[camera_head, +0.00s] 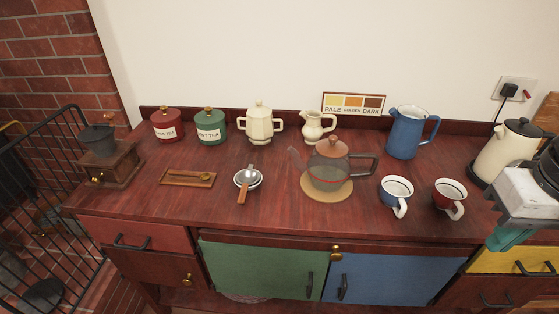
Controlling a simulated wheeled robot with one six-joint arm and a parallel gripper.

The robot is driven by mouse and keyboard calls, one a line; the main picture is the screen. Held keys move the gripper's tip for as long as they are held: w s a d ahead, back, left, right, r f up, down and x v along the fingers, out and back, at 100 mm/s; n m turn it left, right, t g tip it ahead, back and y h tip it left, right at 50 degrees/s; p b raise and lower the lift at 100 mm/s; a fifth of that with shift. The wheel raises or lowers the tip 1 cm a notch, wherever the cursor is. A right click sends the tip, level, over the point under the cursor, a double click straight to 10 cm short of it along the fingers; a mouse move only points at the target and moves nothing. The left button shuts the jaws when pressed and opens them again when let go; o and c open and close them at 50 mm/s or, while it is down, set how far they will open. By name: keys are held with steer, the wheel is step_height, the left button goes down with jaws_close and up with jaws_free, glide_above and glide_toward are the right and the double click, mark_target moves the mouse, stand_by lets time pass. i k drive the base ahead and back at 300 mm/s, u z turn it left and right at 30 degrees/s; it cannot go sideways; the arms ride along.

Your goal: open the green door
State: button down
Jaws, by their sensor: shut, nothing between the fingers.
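The green door (262,270) is at the front of the wooden cabinet, below the countertop and left of centre. It looks closed. Its dark upright handle (310,285) is near its right edge, beside the blue door. My gripper (508,237) is at the right edge of the view, in front of the counter's right end and well to the right of the green door. It is shut and empty, with its teal end pointing down and left. Part of it is cut off by the frame.
The blue door (385,279) has its handle (343,287) close to the green door's handle. A round brass knob (336,256) sits just above. A red drawer (133,234) is to the left. The countertop (260,222) carries a glass teapot (328,165), cups, jars and jugs.

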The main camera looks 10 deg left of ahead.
mark_target(234, 269)
steer(key=u, duration=0.5)
steer(key=k, duration=1.05)
steer(key=z, duration=0.1)
steer(key=i, duration=0.3)
steer(key=z, duration=0.3)
